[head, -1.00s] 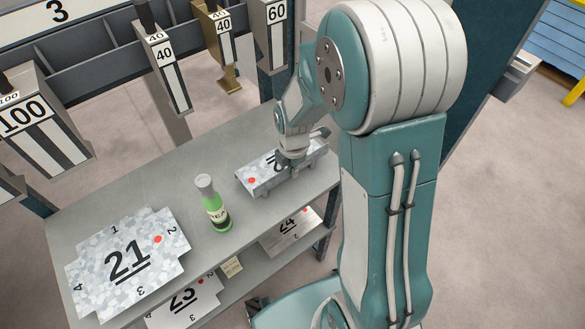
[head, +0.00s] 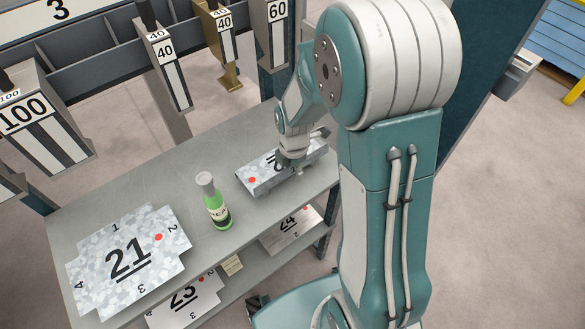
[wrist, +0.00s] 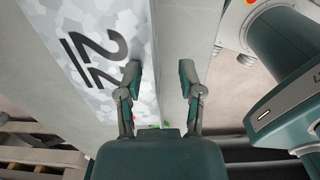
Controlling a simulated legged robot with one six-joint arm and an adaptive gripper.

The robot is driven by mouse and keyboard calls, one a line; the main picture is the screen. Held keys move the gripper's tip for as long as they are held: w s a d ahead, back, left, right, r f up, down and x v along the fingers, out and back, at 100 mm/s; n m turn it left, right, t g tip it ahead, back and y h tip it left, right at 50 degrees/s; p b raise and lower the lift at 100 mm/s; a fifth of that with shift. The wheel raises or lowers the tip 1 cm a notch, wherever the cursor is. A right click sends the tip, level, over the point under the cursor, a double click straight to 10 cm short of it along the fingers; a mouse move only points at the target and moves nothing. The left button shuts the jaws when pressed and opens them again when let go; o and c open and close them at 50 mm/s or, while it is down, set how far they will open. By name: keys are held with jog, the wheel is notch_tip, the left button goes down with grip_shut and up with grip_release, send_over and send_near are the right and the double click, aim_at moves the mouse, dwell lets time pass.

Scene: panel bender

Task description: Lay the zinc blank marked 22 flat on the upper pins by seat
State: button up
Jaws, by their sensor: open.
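The zinc piece marked 22 (head: 262,176) sits on the upper shelf, to the right of the green bottle. It has a mottled top, a red dot at its left end and a side turned down along its front. In the wrist view its mottled face (wrist: 82,62) carries a large underlined 22. My gripper (head: 291,162) is over its right half and hides part of the number. In the wrist view my gripper (wrist: 159,82) is open, its fingers on either side of the piece's long edge. I cannot tell whether they touch it. No pins are recognisable.
A green bottle (head: 216,205) stands upright close left of the piece. A flat zinc blank marked 21 (head: 130,262) lies at the shelf's left end. Blanks 23 (head: 187,300) and 24 (head: 290,232) lie on the lower shelf. Numbered tool blocks (head: 38,115) stand behind.

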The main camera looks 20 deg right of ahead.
notch_tip(320, 180, up, 12)
dwell(0.5)
jog(key=s+r+m+t, duration=0.2)
jog(key=s+r+m, duration=0.3)
jog(key=s+m, duration=0.3)
jog(key=s+a+r+m+t, duration=0.1)
jog(key=s+r+m+t, duration=0.2)
jog(key=m, duration=1)
jog(key=s+r, duration=0.3)
jog(key=s, duration=0.2)
jog(key=shift+a+r+m, duration=0.15)
jog(key=shift+r+m, duration=0.15)
